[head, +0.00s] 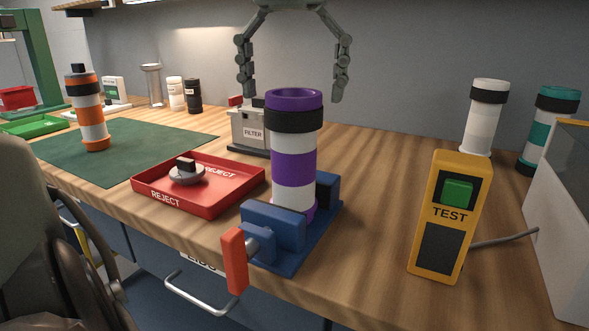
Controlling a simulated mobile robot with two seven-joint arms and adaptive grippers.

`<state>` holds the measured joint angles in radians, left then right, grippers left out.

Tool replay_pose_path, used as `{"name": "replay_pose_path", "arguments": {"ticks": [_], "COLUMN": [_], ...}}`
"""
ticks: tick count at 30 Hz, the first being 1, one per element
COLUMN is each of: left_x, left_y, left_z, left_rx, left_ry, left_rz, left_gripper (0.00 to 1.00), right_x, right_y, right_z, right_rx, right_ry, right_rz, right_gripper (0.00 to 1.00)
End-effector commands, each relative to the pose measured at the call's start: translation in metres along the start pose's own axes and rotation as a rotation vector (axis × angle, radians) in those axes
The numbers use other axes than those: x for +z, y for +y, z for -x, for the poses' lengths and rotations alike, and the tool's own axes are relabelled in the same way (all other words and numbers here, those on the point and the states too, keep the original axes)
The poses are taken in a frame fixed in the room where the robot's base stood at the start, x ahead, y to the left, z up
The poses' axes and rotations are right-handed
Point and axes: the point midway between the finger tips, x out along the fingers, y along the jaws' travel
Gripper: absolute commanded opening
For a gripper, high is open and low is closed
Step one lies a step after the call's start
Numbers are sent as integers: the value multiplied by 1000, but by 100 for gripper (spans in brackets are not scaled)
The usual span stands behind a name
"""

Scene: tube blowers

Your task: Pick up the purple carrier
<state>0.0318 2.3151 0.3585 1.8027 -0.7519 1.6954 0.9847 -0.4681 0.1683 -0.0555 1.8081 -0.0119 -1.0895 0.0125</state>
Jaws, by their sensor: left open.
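The purple carrier (294,168) is an upright cylinder with purple and white bands, a black ring near the top and a purple rim. It stands in a blue clamp (273,229) with an orange handle (235,261) at the front; the clamp hides part of its lower end. My left gripper (291,97) hangs from the top of the head view, fingers spread wide and pointing down, one on each side of the carrier's top in the picture. Nothing is between the fingers that I can tell as held; how far behind or above the carrier they are is unclear. My right gripper is not in view.
A red reject tray (150,199) holding a grey-and-black part lies left of the clamp. A grey filter box (247,130) stands behind. A yellow test box (447,215) is at right, near white and teal carriers. An orange-banded carrier (88,112) stands on a green mat.

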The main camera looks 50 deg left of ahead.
Motion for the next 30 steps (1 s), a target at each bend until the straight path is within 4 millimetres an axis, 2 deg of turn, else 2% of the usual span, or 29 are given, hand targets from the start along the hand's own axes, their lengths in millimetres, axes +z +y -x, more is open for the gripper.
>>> {"name": "replay_pose_path", "arguments": {"ticks": [3,6,14,30], "left_x": [-1,-1,-1,0], "left_y": [-2,-2,-2,-2], "left_z": [-19,-28,-30,-30], "left_rx": [0,-1,0,0], "left_ry": [4,2,1,1], "left_rz": [-2,-1,-1,-1], "left_gripper": [92,92,92,26], "right_x": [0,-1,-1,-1], "right_y": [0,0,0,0], "right_z": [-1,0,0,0], "right_rx": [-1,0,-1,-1], "right_ry": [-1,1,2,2], "right_rz": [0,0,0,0], "right_gripper": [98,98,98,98]}}
